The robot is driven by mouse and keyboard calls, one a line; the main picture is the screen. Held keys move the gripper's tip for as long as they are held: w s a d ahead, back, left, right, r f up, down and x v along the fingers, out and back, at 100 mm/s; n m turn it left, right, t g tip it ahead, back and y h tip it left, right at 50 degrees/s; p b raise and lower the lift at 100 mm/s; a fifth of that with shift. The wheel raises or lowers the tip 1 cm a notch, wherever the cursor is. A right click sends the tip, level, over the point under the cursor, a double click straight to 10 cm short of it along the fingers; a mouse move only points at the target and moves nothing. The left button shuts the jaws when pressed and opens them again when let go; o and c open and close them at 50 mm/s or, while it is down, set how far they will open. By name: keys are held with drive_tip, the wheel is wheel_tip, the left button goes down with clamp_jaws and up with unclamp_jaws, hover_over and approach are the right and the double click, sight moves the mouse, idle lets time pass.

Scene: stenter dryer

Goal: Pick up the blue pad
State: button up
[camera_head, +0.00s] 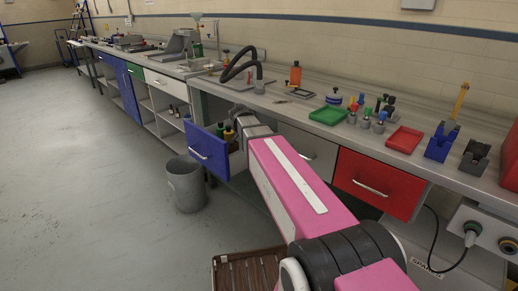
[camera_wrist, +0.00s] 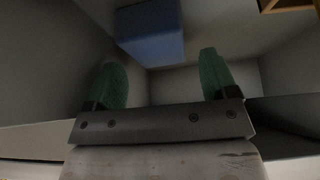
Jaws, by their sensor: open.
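In the wrist view, a blue block-shaped thing (camera_wrist: 150,32) lies inside a grey-walled drawer, at the top of the picture. It matches the blue pad by colour. My gripper (camera_wrist: 160,72) has its two green fingers spread apart with nothing between them. The blue thing is ahead of the fingers, apart from them. In the head view, my arm reaches to the open blue-fronted drawer (camera_head: 208,152), and its grey end hides much of the inside. I cannot make out the pad in the head view.
Drawer walls stand close on both sides of my fingers. A brown-edged thing (camera_wrist: 288,4) is at the upper right of the wrist view. Small bottles (camera_head: 225,132) stand in the open drawer. A grey bin (camera_head: 186,184) stands beside it. The workbench (camera_head: 270,103) runs above.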

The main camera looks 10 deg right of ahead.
drive_tip(key=x, duration=0.4)
drive_tip(key=shift+d+f, duration=0.15)
drive_tip(key=shift+d, duration=0.1)
drive_tip(key=c, duration=0.7)
